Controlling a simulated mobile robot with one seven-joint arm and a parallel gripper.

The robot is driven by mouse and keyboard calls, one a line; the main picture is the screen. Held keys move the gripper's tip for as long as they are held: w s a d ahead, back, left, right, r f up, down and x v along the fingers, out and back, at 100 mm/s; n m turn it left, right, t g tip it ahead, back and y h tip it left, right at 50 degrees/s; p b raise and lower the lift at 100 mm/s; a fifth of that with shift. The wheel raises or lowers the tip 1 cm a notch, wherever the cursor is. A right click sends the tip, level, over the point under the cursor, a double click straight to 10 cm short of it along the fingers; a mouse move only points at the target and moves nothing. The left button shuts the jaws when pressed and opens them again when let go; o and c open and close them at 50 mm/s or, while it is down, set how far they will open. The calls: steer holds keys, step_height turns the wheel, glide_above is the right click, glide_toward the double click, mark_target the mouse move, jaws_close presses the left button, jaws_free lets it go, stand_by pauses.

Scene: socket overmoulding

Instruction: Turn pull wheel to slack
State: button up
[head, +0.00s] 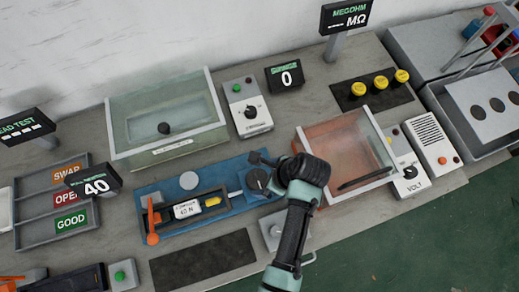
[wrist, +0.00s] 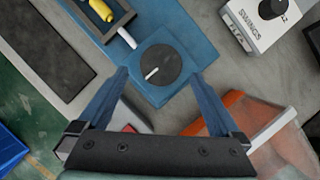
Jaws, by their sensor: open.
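The pull wheel is a dark round dial (wrist: 165,64) with a white pointer line, on the right end of a blue base (head: 228,207). The pointer slants toward lower left in the wrist view. In the head view the wheel (head: 257,181) is partly covered by my gripper (head: 266,162). In the wrist view my gripper (wrist: 161,78) is open, its two blue fingers apart with the tips at either side of the wheel's lower part. Nothing is between them but the view of the wheel; whether the fingers touch it or hover above, I cannot tell.
The base also carries a black fixture with a yellow part (head: 212,201), a label and an orange lever (head: 151,220). An orange-walled tray (head: 345,150) stands close right of my gripper. A greenish clear box (head: 165,120) and a white knob box (head: 247,106) stand behind.

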mark_target(258, 179)
steer(key=shift+x, duration=2.05)
steer(key=shift+w, duration=0.1)
steer(key=c, duration=1.2)
